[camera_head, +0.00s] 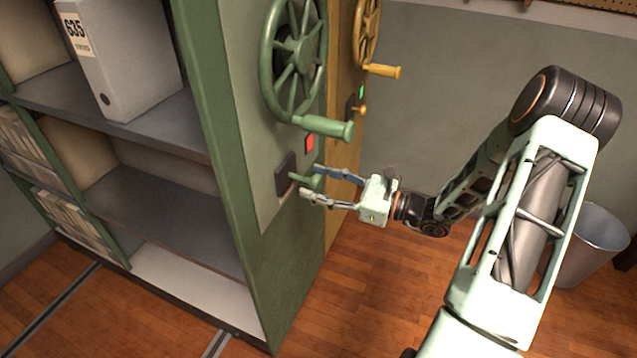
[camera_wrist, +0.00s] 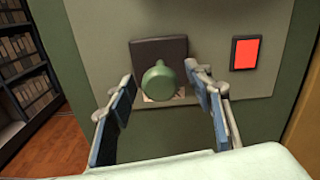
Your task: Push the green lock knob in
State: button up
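The green lock knob (camera_wrist: 158,82) sticks out from a dark square plate (camera_wrist: 150,52) on the green cabinet's end panel. In the head view the knob (camera_head: 308,181) sits below the green handwheel, partly behind my fingers. My gripper (camera_head: 310,182) is open, with its fingers pointing at the panel on either side of the knob. In the wrist view the knob stands between the two fingers of my gripper (camera_wrist: 162,98), with a visible gap on the left and a narrower one on the right. I cannot tell whether the right finger touches anything.
A red lit indicator (camera_wrist: 245,54) is right of the knob. The green handwheel (camera_head: 294,60) and its handle (camera_head: 325,127) are above my gripper. A yellow handwheel (camera_head: 367,30) is on the unit behind, with a green light (camera_head: 361,92). A bin (camera_head: 590,245) stands right.

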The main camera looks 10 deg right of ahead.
aim_at(305, 179)
grip_shut()
jog(key=shift+x, duration=1.65)
jog(key=shift+o, duration=0.2)
grip_release()
jog(key=v, duration=1.2)
jog(key=shift+a, duration=0.1)
